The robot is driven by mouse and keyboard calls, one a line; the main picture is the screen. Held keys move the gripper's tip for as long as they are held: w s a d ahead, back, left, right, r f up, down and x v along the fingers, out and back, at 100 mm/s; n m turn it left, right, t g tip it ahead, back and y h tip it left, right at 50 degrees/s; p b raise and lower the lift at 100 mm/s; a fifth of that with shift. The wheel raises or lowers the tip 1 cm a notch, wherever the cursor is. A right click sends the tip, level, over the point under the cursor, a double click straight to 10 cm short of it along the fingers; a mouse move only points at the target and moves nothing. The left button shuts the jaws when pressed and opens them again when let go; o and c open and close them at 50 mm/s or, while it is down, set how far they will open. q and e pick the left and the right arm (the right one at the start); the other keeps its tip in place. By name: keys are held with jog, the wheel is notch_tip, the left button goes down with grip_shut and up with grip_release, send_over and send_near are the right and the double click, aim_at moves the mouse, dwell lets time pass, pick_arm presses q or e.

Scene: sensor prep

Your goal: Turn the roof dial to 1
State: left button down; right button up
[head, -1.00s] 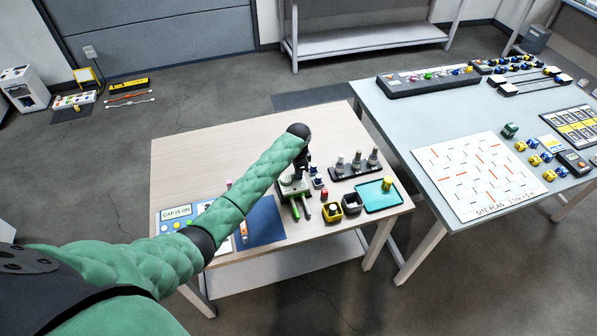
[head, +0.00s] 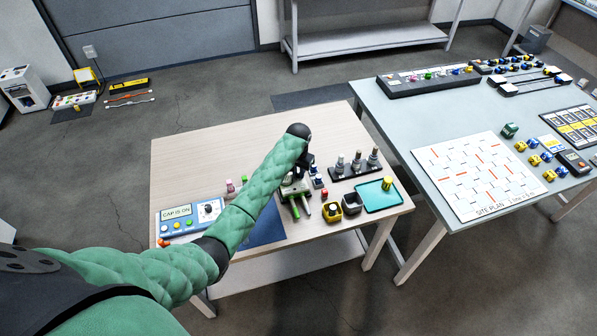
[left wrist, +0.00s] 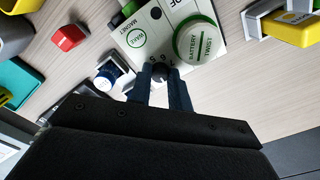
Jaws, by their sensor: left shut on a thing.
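The sensor unit with white top and green parts (head: 291,190) stands on the wooden table. My left gripper (left wrist: 160,80) is shut on this knob, one blue finger on each side. Its pointer and exact setting cannot be read. In the head view the black wrist hides the gripper's tips. My right gripper is not in view.
A panel reading "CAP IS ON" (head: 178,213) stands at the table's left.

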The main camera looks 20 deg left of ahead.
pick_arm(q)
jog(key=shift+n, duration=0.4)
jog(key=c, duration=1.6)
grip_release()
jog(key=shift+o, duration=0.2)
jog(key=shift+r+b, duration=0.3)
jog(key=shift+r, duration=0.05)
notch_tip(320, 180, up, 6)
jog(key=b, duration=0.2)
jog(key=shift+f+b, duration=0.1)
jog(key=shift+b, duration=0.25)
jog(key=shift+r, duration=0.65)
